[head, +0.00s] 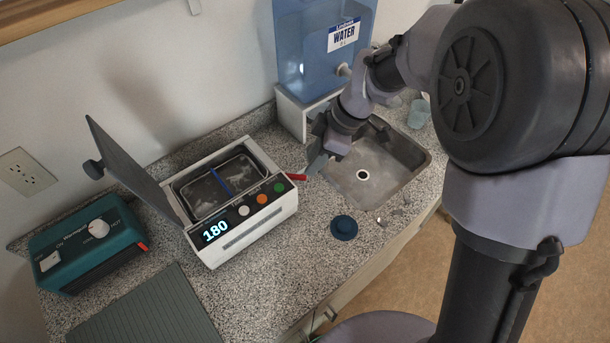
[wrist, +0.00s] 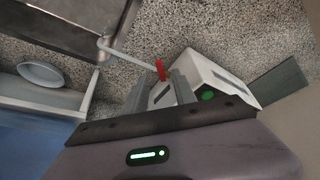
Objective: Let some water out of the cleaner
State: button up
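The cleaner (head: 240,232) is a white box on the speckled counter, with its grey lid (head: 135,170) raised, an open basin on top and a lit "180" display. Its red valve handle (head: 297,177) sticks out from the right side. It also shows in the wrist view (wrist: 160,69). My gripper (head: 314,166) is just right of the handle, above the counter by the sink. In the wrist view, my gripper (wrist: 160,88) has its two fingers apart, with the handle showing beyond the gap. I cannot tell whether they touch it.
A pale tube (wrist: 128,54) runs from near the valve to the sink (head: 378,171). A blue water jug (head: 310,50) stands behind. A dark blue round thing (head: 343,227) lies in front. A teal box (head: 85,243) and ribbed mat (head: 145,312) are at left.

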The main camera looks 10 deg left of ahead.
aim_at(301, 176)
jog(key=b+x, duration=0.1)
jog(key=x, duration=0.4)
jog(key=shift+a+f, duration=0.1)
jog(key=shift+f, duration=0.2)
grip_shut()
